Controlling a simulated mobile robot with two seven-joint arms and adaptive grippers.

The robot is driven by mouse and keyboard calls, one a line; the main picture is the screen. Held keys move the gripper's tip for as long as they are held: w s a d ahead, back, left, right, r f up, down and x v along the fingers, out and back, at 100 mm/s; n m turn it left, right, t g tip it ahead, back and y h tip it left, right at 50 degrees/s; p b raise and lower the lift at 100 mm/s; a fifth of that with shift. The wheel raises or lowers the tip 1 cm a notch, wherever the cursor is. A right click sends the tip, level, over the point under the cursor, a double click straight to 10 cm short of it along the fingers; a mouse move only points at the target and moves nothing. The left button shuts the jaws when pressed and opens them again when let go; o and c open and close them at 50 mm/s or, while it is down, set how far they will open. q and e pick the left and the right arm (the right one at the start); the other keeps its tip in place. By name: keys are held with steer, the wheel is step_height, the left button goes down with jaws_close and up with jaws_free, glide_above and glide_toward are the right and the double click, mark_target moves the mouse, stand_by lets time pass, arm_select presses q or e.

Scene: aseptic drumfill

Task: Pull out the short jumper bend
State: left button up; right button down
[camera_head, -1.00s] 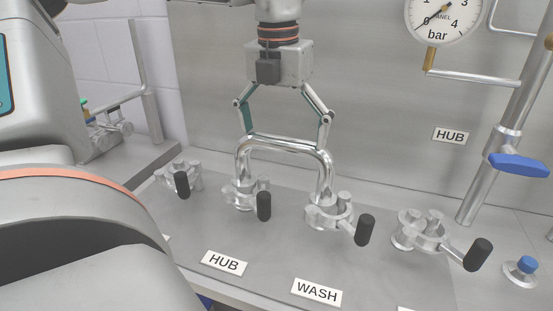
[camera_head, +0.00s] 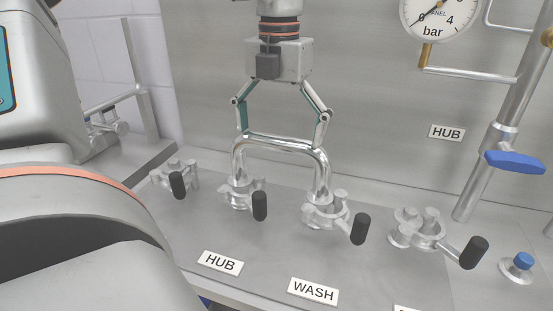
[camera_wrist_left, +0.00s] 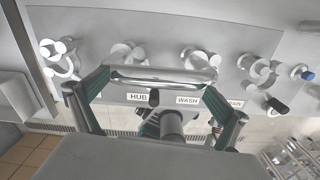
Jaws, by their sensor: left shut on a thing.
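The short jumper bend (camera_head: 282,143) is a shiny U-shaped metal pipe, arched upright between two clamped ports. Its left leg meets the port behind the HUB label, its right leg the port behind the WASH label. I cannot tell how deep the legs sit. My left gripper (camera_head: 281,139) comes down from above, shut on the bend's top bar, with a finger near each end. The left wrist view shows the bar (camera_wrist_left: 160,80) crossing between the fingers (camera_wrist_left: 158,92). My right gripper is not in view.
The HUB port clamp (camera_head: 233,194) and WASH port clamp (camera_head: 322,212) have black handles. More clamped ports stand at far left (camera_head: 170,176) and right (camera_head: 412,229). A blue-handled valve (camera_head: 515,162) and a pressure gauge (camera_head: 440,15) are at right. The steel wall is close behind.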

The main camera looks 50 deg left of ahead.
arm_select(q)
steer(key=shift+f, duration=0.15)
steer(key=shift+r, duration=0.2)
steer(key=c, duration=0.4)
steer(key=shift+s+r, duration=0.25)
steer(key=shift+r, duration=0.05)
steer(key=c, duration=1.6)
steer(key=shift+s+a, duration=0.1)
jaws_close()
steer(key=o, duration=0.6)
jaws_free()
steer(key=shift+c, duration=0.2)
steer(key=shift+w+d, duration=0.2)
steer(key=shift+w+a+f, duration=0.1)
steer(key=shift+w+a, duration=0.05)
steer(key=shift+w, duration=0.05)
steer(key=shift+r+p, duration=0.3)
